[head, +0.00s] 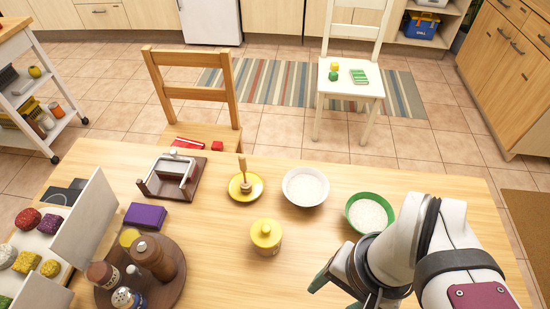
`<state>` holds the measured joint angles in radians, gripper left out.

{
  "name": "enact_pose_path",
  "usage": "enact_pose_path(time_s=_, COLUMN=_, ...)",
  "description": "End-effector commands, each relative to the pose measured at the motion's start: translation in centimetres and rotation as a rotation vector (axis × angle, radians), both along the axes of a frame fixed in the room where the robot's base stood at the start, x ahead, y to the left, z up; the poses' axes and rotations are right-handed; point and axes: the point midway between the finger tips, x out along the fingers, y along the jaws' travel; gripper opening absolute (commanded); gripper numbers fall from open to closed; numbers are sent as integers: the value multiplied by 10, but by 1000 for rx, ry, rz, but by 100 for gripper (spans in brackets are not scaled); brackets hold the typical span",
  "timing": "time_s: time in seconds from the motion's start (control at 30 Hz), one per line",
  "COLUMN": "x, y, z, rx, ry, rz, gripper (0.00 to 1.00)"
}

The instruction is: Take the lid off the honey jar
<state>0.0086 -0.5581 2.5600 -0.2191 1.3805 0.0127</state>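The honey jar (265,243) is a small yellow pot near the middle of the table. Its yellow lid (266,229) with a small knob sits on top of it. My gripper (335,291) is at the bottom edge of the head view, to the right of the jar and nearer to me, apart from it. Its two dark green fingers show spread apart with nothing seen between them; the second finger is partly cut off by the frame edge.
Behind the jar are a wooden dipper (243,173) on a yellow saucer (257,187), a white bowl (288,194) and a green bowl (391,207). A brown round tray (172,293) with mills and shakers lies left. Bare table surrounds the jar.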

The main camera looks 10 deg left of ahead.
Motion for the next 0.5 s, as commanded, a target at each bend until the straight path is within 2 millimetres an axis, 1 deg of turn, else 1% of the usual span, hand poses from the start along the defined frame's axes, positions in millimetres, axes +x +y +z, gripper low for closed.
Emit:
enact_pose_path(time_s=0.07, x=6, y=1, z=3, rx=-5, ry=3, rz=-1, gripper=64)
enact_pose_path(time_s=0.13, x=32, y=10, z=12, rx=-30, ry=17, rz=-14, gripper=64)
enact_pose_path(time_s=0.17, x=49, y=17, z=17, rx=-48, ry=22, rz=-24, gripper=64)
enact_pose_path(time_s=0.2, x=73, y=31, z=22, rx=-70, ry=26, rz=-42, gripper=64)
enact_pose_path(time_s=0.27, x=106, y=56, z=25, rx=-104, ry=24, rz=-71, gripper=64)
enact_pose_path(time_s=0.3, x=125, y=75, z=24, rx=-123, ry=17, rz=-91, gripper=64)
enact_pose_path(time_s=0.4, x=154, y=114, z=19, rx=-152, ry=2, rz=-130, gripper=64)
enact_pose_path(time_s=0.5, x=165, y=130, z=10, rx=-162, ry=-7, rz=-151, gripper=64)
